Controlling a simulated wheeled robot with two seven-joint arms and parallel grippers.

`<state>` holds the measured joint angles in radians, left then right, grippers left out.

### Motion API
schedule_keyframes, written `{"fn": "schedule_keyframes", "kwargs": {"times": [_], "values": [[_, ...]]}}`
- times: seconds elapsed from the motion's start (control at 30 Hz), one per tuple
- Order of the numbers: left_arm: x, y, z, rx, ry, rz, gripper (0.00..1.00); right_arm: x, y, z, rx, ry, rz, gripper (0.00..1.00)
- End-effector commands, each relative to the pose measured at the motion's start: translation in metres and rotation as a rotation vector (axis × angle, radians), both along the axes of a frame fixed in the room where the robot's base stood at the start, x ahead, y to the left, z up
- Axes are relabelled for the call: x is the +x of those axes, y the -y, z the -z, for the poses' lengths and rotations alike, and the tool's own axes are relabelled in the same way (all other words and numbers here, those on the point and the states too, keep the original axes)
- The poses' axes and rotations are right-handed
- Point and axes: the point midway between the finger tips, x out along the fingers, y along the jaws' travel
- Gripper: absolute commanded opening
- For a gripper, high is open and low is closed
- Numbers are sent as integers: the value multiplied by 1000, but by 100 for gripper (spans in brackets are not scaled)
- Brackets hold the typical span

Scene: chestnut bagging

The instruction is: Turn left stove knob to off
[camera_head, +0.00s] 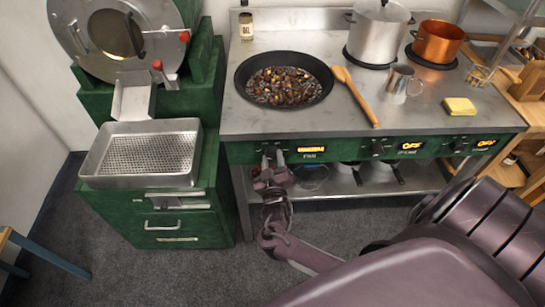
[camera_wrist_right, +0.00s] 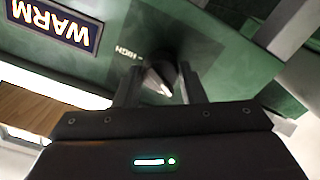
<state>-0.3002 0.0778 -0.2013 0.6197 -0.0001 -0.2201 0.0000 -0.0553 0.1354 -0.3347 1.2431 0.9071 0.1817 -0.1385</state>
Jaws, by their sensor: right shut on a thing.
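The left stove knob (camera_head: 270,152) is on the green front panel of the stove, at its left end below the pan. In the right wrist view the dark round knob (camera_wrist_right: 161,78) has a pale pointer mark and sits between the two fingers. My right gripper (camera_head: 270,166) reaches up to the panel from below and is shut on this knob; it also shows in the right wrist view (camera_wrist_right: 159,90). The lit display (camera_head: 311,149) beside the knob reads WARM in the wrist view (camera_wrist_right: 53,22), where it appears upside down. My left gripper is out of view.
A pan of chestnuts (camera_head: 284,80), a wooden spoon (camera_head: 356,95), a steel pot (camera_head: 377,36) and a copper pot (camera_head: 437,42) stand on the stove top. The middle knob (camera_head: 377,148) and right knob (camera_head: 458,145) have displays reading OFF. A green machine (camera_head: 165,213) stands left.

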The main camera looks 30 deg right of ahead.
Motion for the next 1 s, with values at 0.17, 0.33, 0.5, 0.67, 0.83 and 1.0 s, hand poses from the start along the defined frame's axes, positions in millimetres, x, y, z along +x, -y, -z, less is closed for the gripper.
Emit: {"fn": "schedule_keyframes", "kwargs": {"times": [0.17,0.33,0.5,0.67,0.83,1.0], "values": [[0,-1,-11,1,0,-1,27,0,0,-2,-138,-86,-2,14],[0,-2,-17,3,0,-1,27,0,0,-2,-255,-158,-1,14],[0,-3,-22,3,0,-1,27,0,0,-1,-345,-212,-1,14],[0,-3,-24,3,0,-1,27,0,0,-1,-402,-247,-1,14],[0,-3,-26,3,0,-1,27,-1,0,0,-436,-269,0,14],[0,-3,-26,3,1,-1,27,-1,0,0,-447,-277,-1,14]]}}
